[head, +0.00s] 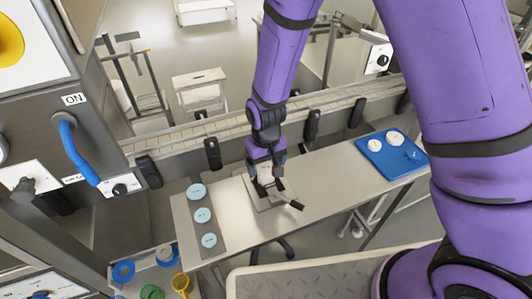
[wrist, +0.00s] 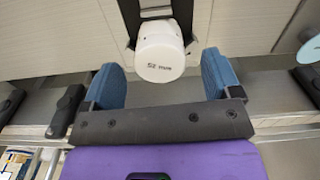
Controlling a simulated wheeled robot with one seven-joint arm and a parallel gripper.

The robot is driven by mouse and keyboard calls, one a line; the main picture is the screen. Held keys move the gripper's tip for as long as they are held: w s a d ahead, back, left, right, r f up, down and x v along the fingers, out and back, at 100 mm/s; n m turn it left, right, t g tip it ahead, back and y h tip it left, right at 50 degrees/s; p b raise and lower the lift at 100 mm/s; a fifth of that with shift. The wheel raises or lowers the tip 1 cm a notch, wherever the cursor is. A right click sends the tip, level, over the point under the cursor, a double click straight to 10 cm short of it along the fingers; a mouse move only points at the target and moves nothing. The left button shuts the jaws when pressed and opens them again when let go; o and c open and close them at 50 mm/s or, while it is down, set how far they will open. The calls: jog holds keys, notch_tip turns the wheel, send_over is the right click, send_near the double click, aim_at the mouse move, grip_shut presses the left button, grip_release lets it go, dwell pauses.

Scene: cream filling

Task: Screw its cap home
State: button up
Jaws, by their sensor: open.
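A white round cap (wrist: 160,60) with small dark lettering shows in the wrist view, on a pale body held between the dark jaws of a clamp (wrist: 188,20). Whether the cap is fully seated cannot be told. My gripper (head: 266,168) is over the clamp at the middle of the steel table in the head view. Its two blue-padded fingers stand wide apart, one on each side of the cap's near end in the picture, with a gap to it. In the head view my gripper mostly hides the cap.
A grey strip with several pale-blue round lids (head: 203,215) lies at the table's left end. A blue tray (head: 372,147) with white round pieces lies at the right. A conveyor (head: 225,127) runs behind the table. Bare steel (head: 325,175) lies right of the clamp.

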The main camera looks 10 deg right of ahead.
jog(key=shift+f, duration=0.45)
jog(key=c, duration=1)
jog(key=m, duration=0.3)
jog(key=shift+m, duration=1.4)
jog(key=shift+m, duration=1.2)
jog(key=m, duration=0.3)
